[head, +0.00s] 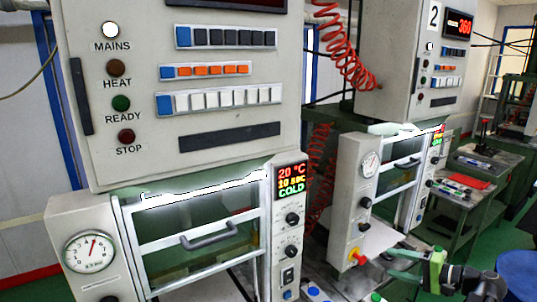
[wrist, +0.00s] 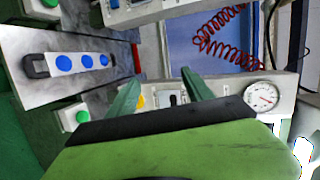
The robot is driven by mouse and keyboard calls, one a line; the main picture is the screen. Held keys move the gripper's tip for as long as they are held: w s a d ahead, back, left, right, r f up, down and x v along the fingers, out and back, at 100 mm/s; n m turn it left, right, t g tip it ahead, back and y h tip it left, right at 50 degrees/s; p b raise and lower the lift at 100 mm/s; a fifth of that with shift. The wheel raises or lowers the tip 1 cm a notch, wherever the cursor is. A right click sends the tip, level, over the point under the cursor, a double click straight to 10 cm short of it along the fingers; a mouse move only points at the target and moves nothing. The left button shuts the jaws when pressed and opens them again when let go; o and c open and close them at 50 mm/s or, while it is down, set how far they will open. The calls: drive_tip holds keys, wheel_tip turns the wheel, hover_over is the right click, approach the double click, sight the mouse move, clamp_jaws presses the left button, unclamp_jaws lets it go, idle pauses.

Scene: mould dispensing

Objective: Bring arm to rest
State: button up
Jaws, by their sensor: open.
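My gripper (head: 396,266) is at the lower right of the head view, in front of the second machine's lower part. It is green, with two green fingers. In the wrist view, my gripper (wrist: 162,82) has its fingers spread apart, with nothing seen held between them. Beyond the fingers are a grey machine front with a round gauge (wrist: 262,96) and a small dark switch. I cannot tell how far the fingertips are from that front.
The near machine has a glazed door (head: 190,240) with a grey handle, and a display (head: 291,180) reading 20 °C, 10 sec, COLD. Behind stands the second machine's cabinet (head: 410,60). A grey panel with blue buttons (wrist: 80,62) lies left. A red coiled hose (wrist: 225,40) hangs near.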

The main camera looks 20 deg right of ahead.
drive_tip(key=w+a+f+n+g+h, duration=0.2)
drive_tip(key=a+f, duration=0.4)
drive_tip(key=a, duration=0.7)
drive_tip(key=w+a+f+n+g+h, duration=0.2)
drive_tip(key=a+f+n+g, duration=0.3)
drive_tip(key=a, duration=0.9)
drive_tip(key=w+a+f+n+g+h, duration=0.3)
drive_tip(key=w+a+f+n+g, duration=0.1)
drive_tip(key=a, duration=1)
wheel_tip(320, 180, down, 3)
drive_tip(key=shift+w+a+r+n+g, duration=0.15)
drive_tip(key=shift+w+n+g, duration=0.3)
drive_tip(key=shift+g, duration=0.65)
drive_tip(key=shift+s, duration=0.1)
